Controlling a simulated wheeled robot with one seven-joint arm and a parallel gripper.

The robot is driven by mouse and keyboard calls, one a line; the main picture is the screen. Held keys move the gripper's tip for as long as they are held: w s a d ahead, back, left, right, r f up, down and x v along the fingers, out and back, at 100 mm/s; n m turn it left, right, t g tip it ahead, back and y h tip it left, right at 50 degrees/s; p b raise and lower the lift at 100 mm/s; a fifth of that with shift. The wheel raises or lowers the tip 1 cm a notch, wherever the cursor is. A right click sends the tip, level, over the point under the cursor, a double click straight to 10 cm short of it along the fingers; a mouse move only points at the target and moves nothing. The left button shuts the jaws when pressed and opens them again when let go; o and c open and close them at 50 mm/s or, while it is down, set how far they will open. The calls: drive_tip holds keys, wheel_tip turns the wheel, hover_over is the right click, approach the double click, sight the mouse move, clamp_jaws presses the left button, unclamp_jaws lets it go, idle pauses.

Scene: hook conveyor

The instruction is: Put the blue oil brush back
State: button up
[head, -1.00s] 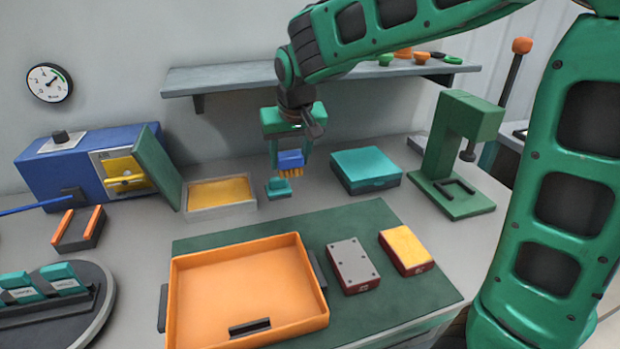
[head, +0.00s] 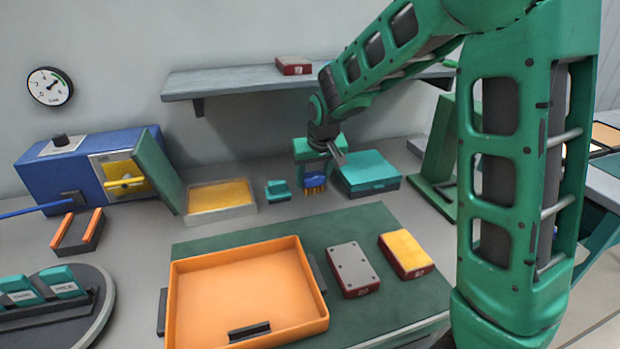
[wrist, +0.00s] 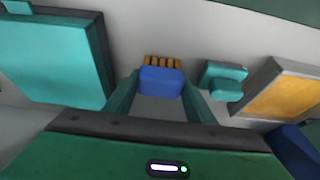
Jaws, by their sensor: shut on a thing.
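The blue oil brush (head: 318,180) has a blue body and orange-yellow bristles. My gripper (head: 313,178) is shut on it, low over the grey bench, between a small teal block (head: 278,190) and a teal box (head: 366,172). The wrist view shows the brush (wrist: 160,80) between my two fingers with its bristles at the far side. I cannot tell whether the bristles touch the bench. An open tray with a yellow-orange inside (head: 221,195) stands left of the teal block.
An orange tray (head: 245,290) sits on the green mat (head: 360,225) with two dark red blocks, one grey-topped (head: 352,265), one yellow-topped (head: 405,252). A shelf (head: 225,83) with a red block (head: 293,65) hangs above. A green press (head: 436,165) stands right.

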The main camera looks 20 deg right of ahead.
drive_tip(key=o, duration=1.1)
drive_tip(key=v, duration=1.2)
drive_tip(key=s+d+m+g, duration=0.1)
drive_tip(key=s+d+m, duration=0.1)
drive_tip(key=s+d, duration=0.6)
drive_tip(key=s+d+f+m+g, duration=0.1)
drive_tip(key=s+d+f, duration=0.1)
drive_tip(key=s, duration=0.7)
drive_tip(key=s+d+f+m+g, duration=0.1)
drive_tip(key=s+d, duration=0.3)
drive_tip(key=s, duration=0.5)
drive_tip(key=s+d+f+m+g, duration=0.1)
drive_tip(key=s+d+f+m, duration=0.1)
drive_tip(key=s, duration=0.7)
drive_tip(key=shift+d+f, duration=0.5)
drive_tip(key=shift+f, duration=0.35)
